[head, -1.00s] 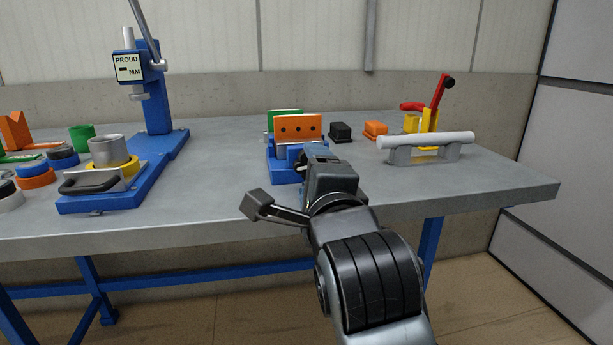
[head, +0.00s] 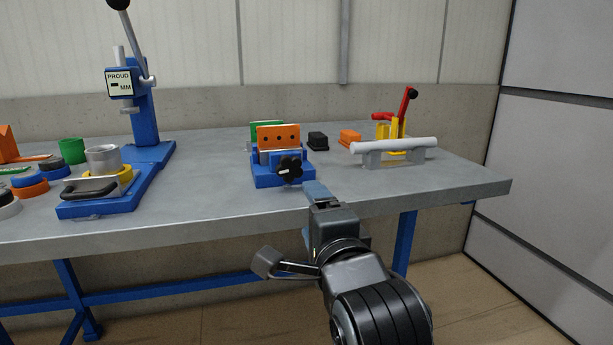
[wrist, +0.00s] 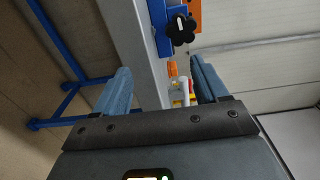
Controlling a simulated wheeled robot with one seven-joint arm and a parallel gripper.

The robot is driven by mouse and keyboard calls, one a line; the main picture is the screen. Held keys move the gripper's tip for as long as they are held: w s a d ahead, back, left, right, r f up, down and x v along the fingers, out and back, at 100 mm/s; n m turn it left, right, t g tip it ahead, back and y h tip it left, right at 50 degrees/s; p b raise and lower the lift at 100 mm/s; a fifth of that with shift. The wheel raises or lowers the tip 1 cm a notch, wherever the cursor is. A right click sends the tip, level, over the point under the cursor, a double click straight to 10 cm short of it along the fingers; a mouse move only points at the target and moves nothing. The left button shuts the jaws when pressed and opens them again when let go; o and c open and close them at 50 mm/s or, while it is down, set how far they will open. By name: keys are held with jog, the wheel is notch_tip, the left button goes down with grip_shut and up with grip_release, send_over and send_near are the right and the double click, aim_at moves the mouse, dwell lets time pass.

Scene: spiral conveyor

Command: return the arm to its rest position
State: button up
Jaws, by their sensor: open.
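My gripper (head: 318,192) is in front of the workbench (head: 220,210), near its front edge, below and to the right of the blue vise. In the wrist view my gripper (wrist: 165,88) shows two blue fingers spread apart with nothing held between them. The bench edge and small orange and yellow things show beyond the gap. My arm comes up from the bottom right of the head view.
A blue vise (head: 283,172) with orange and green jaws and a black knob stands near the front edge. A blue press (head: 145,130) stands at the left. A white bar (head: 395,145) lies on a grey stand at the right. Floor is clear before the bench.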

jog(key=s+d+f+n+g+h, duration=0.1)
jog(key=s+d+f+n, duration=0.4)
jog(key=s+d+f, duration=0.45)
jog(key=s+d+f+n+h, duration=0.1)
jog(key=s+d+f+n, duration=0.4)
jog(key=s+f, duration=0.65)
jog(key=s+d+r+n+g+h, duration=0.1)
jog(key=s+d+r+n, duration=0.15)
jog(key=s, duration=1.05)
jog(key=s+d+r+n+h, duration=0.2)
jog(key=s+d+n, duration=0.15)
jog(key=s, duration=0.85)
notch_tip(320, 180, up, 15)
jog(key=m+p, duration=0.1)
jog(key=p, duration=1.4)
jog(key=shift+d+p, duration=0.15)
jog(key=shift+p, duration=0.2)
